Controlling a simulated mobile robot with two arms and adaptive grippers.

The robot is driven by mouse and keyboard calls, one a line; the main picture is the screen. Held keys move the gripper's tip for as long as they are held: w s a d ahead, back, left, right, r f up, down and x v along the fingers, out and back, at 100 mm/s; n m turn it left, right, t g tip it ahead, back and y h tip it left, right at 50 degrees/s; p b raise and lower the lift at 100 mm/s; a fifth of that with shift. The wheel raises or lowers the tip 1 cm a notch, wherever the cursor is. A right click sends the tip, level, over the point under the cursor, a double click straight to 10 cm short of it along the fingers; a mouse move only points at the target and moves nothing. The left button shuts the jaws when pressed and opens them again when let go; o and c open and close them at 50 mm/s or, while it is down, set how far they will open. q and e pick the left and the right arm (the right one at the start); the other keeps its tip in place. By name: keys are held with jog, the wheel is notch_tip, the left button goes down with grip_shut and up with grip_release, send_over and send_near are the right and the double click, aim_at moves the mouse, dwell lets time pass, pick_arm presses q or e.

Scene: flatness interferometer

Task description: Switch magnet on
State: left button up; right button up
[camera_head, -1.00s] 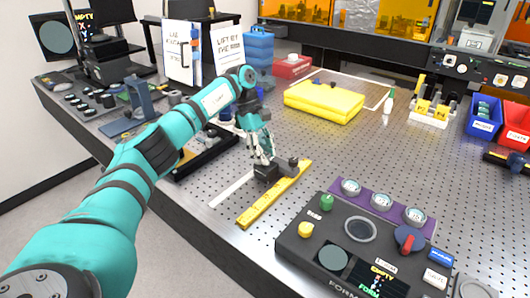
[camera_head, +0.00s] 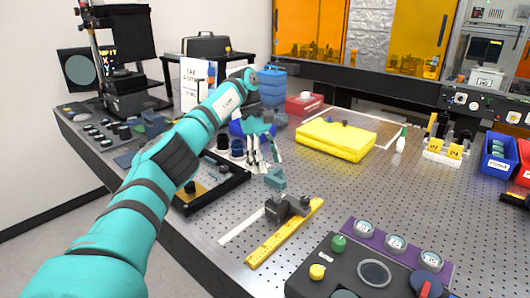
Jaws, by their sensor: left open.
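A dark grey magnet base (camera_head: 283,209) sits on the perforated table against the yellow ruler (camera_head: 270,243). A small dark knob-like part shows at its right end. Its switch setting is too small to tell. My left gripper (camera_head: 264,166) is open and empty, above and behind the base, apart from it. A small teal block-like piece (camera_head: 275,179) shows between the gripper and the base; I cannot tell what it belongs to. My right gripper is not in view.
A control box (camera_head: 330,270) with coloured knobs stands at the front right. A black tray (camera_head: 210,200) with dark parts lies left of the base. A yellow folded cloth (camera_head: 336,140) lies behind. Blue and red bins stand at the right. The table's middle right is clear.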

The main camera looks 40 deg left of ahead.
pick_arm(q)
jog(key=shift+v, duration=1.3)
